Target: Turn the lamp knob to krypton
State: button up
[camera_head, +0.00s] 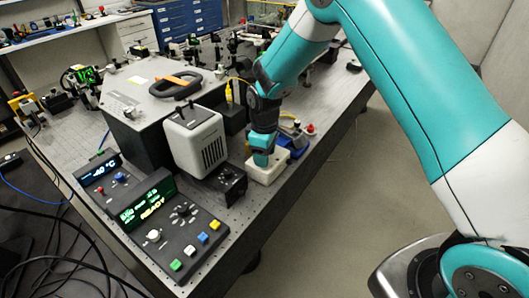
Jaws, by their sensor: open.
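My gripper (262,150) points down over a small cream-white box (267,174) near the right edge of the bench. Its fingertips are at the top of this box; the picture is too small to show whether they touch it or what lies between them. No lamp knob can be made out with certainty, and no krypton label is readable; the gripper hides part of the white box's top. A light grey vented housing (196,143) stands to the left of the gripper. A small black box (228,181) with a round part on its face sits between the housing and the white box.
A control panel (176,240) with knobs, coloured buttons and a green display is at the bench's front. A smaller display unit (102,172) stands behind it. A large grey case (150,92) and a blue box (293,142) are close by. The bench (262,206) has bare surface at front right.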

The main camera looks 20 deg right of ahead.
jog(key=shift+f, duration=0.35)
grip_shut()
